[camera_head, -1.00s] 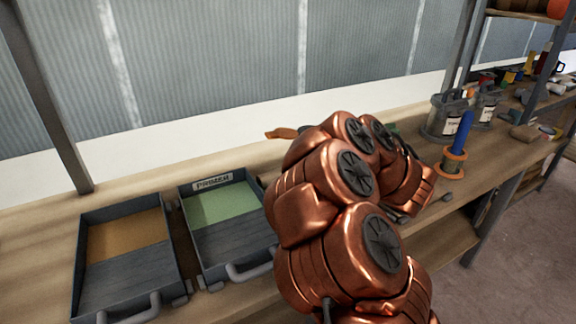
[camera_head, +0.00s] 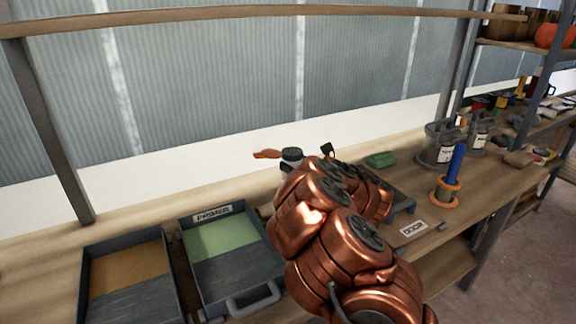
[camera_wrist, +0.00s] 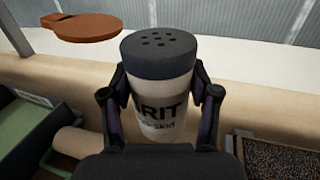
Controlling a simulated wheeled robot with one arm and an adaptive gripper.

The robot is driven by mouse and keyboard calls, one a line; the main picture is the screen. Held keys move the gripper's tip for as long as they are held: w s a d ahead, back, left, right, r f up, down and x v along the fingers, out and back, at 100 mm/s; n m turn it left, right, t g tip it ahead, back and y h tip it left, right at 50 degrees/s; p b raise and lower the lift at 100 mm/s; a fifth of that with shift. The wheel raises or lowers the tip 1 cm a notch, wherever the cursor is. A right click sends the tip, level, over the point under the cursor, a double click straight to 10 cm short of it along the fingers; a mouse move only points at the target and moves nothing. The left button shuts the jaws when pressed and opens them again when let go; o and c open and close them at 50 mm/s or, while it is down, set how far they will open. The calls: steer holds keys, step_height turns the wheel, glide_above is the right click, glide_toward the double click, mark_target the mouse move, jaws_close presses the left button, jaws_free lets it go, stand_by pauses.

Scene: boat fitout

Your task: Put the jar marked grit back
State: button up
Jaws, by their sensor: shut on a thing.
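The grit jar (camera_wrist: 160,88) is white with a dark perforated cap, and its label reads "RIT" with the first letters partly hidden by a finger. My gripper (camera_wrist: 160,106) is shut on it, one finger on each side, and the jar stands upright between them. In the head view the jar's dark cap (camera_head: 292,154) shows just past my copper arm, at the back of the bench, and most of its body is hidden. I cannot tell whether its base touches the bench.
Two grey trays, one marked PRIMER (camera_head: 213,214), lie at the left. An orange-brown paddle-like thing (camera_wrist: 86,27) is close beside the jar. A green block (camera_head: 381,159), a DOOR card (camera_head: 413,228), a blue-handled tool (camera_head: 456,163) and labelled cans (camera_head: 440,143) are on the right.

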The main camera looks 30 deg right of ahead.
steer(key=shift+w+d+f+p, duration=0.25)
steer(key=shift+w+f+p, duration=0.1)
steer(key=shift+w+f, duration=0.75)
steer(key=shift+w+d+f+p, duration=0.3)
steer(key=shift+w+f, duration=0.55)
steer(key=shift+w, duration=0.4)
steer(key=shift+f+b, duration=0.15)
steer(key=shift+b, duration=0.2)
steer(key=o, duration=1.3)
